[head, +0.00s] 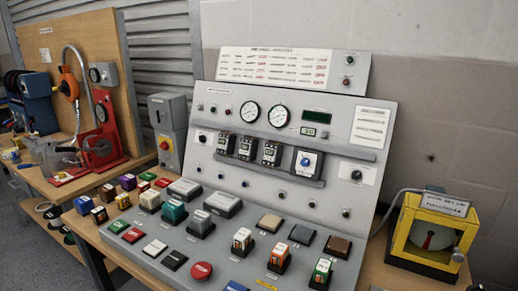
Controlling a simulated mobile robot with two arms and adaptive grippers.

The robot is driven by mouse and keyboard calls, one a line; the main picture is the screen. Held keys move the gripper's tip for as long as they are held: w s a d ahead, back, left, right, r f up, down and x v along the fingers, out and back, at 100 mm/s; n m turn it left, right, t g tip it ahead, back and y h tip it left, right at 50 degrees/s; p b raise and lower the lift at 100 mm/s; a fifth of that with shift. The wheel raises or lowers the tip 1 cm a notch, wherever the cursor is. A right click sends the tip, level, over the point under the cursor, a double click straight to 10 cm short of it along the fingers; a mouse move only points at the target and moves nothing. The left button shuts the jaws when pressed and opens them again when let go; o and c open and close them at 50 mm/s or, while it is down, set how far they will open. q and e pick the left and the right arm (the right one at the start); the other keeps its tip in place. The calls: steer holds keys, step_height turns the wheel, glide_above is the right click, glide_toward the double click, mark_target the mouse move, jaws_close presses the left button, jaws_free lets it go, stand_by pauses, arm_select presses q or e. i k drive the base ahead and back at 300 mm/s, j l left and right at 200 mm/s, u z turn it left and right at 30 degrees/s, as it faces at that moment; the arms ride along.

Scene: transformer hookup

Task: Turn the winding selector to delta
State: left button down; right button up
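A grey sloped control panel (232,160) stands on the wooden bench in the head view. A rotary selector with a blue-and-white face (307,162) sits at the right end of the middle rail. A second small dark knob on a white plate (356,175) is farther right. The labels are too small to read, so I cannot tell which one is the winding selector or where it points. Neither of my grippers is in view.
Two round gauges (265,115) and a green display (317,116) are above the rail. Several coloured blocks and a red button (201,270) cover the lower deck. A yellow-framed tester (429,237) stands at right. A grey switch box (168,132) stands behind, at left.

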mark_target(202, 138)
steer(key=i+j+z, duration=0.2)
steer(key=j, duration=0.2)
steer(key=j+z, duration=0.2)
steer(key=j, duration=0.2)
steer(key=i+j+z, duration=0.15)
steer(key=j, duration=0.3)
